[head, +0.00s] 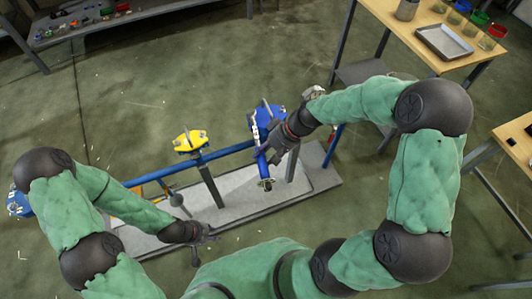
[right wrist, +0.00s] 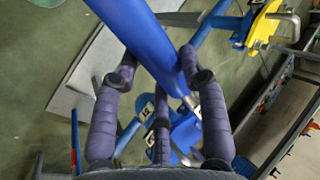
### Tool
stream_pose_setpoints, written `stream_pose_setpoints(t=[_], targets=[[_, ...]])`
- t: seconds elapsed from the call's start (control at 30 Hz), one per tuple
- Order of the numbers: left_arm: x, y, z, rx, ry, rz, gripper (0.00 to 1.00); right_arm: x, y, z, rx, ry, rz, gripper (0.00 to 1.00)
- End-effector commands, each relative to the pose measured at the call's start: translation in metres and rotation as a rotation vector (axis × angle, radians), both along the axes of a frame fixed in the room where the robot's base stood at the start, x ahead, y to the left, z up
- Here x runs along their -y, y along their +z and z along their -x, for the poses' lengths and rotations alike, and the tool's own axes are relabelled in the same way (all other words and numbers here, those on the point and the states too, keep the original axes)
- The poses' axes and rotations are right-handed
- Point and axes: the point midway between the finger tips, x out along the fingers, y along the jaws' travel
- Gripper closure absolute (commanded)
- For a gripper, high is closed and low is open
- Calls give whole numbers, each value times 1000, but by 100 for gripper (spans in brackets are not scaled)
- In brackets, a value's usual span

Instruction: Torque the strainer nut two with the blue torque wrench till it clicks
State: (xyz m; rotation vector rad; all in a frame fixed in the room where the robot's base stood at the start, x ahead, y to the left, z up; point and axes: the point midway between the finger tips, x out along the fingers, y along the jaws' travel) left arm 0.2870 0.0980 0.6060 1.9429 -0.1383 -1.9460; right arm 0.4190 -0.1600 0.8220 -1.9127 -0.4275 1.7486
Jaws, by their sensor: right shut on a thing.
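My right gripper (head: 272,146) is shut on the blue torque wrench (head: 264,168), beside the blue strainer (head: 266,114) at the right part of the pipe. In the right wrist view the wrench's thick blue handle (right wrist: 146,42) runs between the fingers (right wrist: 160,76). Its far end reaches down toward the blue strainer body (right wrist: 186,132); I cannot tell whether it sits on a nut. Strainer nut two is too small or hidden to pick out. My left gripper (head: 204,233) hangs low over the front of the base plate, away from the wrench; its finger opening is unclear.
A yellow strainer (head: 190,141) sits on the blue pipe (head: 228,150), left of the blue one. The pipe stands on posts over a pale base plate (head: 240,200). A wooden table with a metal tray (head: 444,42) stands back right; a grey shelf (head: 110,22) stands back left.

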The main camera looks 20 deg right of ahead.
Motion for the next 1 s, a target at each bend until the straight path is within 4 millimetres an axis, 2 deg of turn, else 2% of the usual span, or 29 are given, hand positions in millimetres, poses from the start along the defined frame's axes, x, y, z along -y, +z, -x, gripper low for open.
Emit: stream_pose_setpoints(t=[0.5, 1.0], targets=[[0, -2, 0, 0, 0, 0, 67, -29, 1, -6, 4, -166, 0, 100], [0, -2, 0, 0, 0, 0, 67, -35, 1, -7, 2, -197, -1, 100]])
